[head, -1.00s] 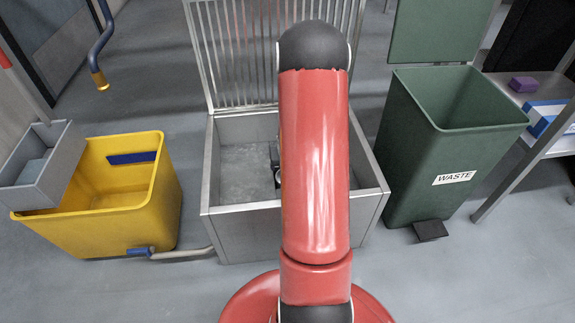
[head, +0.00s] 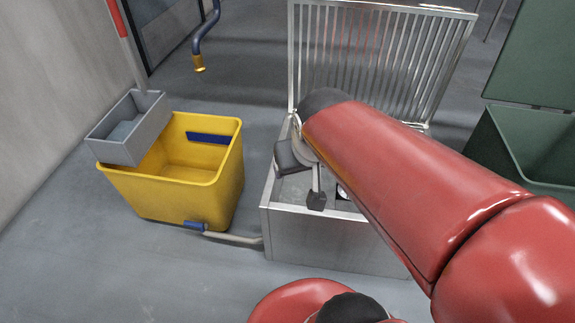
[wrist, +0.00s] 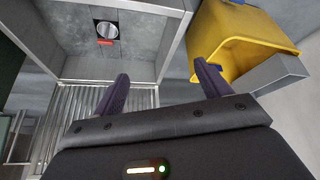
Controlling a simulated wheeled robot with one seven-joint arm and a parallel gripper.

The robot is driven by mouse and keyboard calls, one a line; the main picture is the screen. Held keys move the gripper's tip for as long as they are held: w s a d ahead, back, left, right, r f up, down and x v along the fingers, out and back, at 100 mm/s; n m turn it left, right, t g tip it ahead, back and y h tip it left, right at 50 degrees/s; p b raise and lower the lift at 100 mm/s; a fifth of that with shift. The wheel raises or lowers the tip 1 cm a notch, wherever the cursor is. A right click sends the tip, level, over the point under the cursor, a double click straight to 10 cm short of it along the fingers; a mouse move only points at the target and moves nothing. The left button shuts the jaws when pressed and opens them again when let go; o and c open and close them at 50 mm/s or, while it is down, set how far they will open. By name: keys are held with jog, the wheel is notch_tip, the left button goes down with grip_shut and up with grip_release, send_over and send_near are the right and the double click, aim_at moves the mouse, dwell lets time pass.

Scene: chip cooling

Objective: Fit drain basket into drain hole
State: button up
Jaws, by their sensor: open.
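The open metal basin (head: 330,240) stands in the middle of the head view, partly hidden by my red arm. In the wrist view the basin's grey floor (wrist: 75,22) shows a round silver fitting (wrist: 106,31) in a dark square recess, with a small red piece beside it. I take this as the drain hole area; I cannot tell whether the round fitting is the basket. No separate drain basket can be made out. My gripper (wrist: 163,84) is open with nothing between its fingers, above and apart from the basin floor.
The basin's slatted grate (head: 375,60) stands raised at its back. A green waste bin (head: 525,150) is at right. Floor in front is clear.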

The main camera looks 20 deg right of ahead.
jog(key=s+a+r+n+y, duration=0.1)
jog(key=s+a, duration=0.2)
jog(key=s, duration=0.3)
jog(key=shift+a+r, duration=0.3)
jog(key=shift+a, duration=0.05)
